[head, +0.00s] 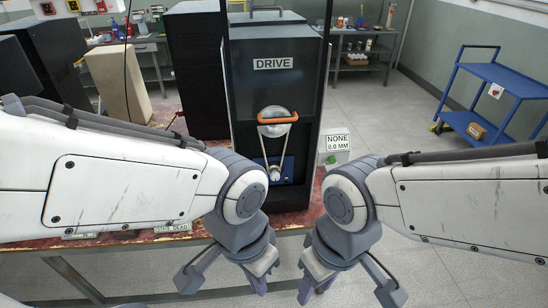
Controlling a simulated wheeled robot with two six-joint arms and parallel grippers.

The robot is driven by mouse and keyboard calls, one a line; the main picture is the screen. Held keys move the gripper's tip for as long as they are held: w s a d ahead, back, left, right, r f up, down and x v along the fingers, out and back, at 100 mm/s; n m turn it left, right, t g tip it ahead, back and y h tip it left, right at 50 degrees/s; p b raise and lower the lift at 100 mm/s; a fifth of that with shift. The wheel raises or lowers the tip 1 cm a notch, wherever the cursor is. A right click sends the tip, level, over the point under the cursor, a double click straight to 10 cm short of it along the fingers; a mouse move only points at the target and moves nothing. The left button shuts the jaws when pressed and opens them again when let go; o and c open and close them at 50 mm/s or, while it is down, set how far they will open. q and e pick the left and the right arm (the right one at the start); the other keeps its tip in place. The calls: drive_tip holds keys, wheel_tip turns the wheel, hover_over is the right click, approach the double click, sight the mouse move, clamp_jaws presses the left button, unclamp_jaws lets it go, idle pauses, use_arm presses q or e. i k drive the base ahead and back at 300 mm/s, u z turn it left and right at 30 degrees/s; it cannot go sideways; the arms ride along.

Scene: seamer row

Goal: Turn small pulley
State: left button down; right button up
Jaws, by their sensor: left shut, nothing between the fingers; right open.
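The black machine marked DRIVE (272,85) stands on the bench ahead. A large pale pulley (274,129) is in its front opening, with an orange bar (277,118) across it. The small pulley (274,173) sits below, in front of a blue plate (287,168), with a belt running between the two pulleys. My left gripper (259,286) is shut and empty, low in the head view, below and nearer than the small pulley. My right gripper (316,288) is open and empty beside it, to the right. Neither gripper touches the pulleys.
A small display (338,143) reading NONE and 0.0 MM stands to the right of the machine. The worn red bench top (150,237) reaches toward me. Dark cabinets (197,70) stand to the left. A blue cart (490,95) is on the open floor at right.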

sight(274, 172)
drive_tip(key=u, duration=1.6)
drive_tip(key=k, duration=0.75)
drive_tip(key=z, duration=1.2)
drive_tip(key=i, duration=0.5)
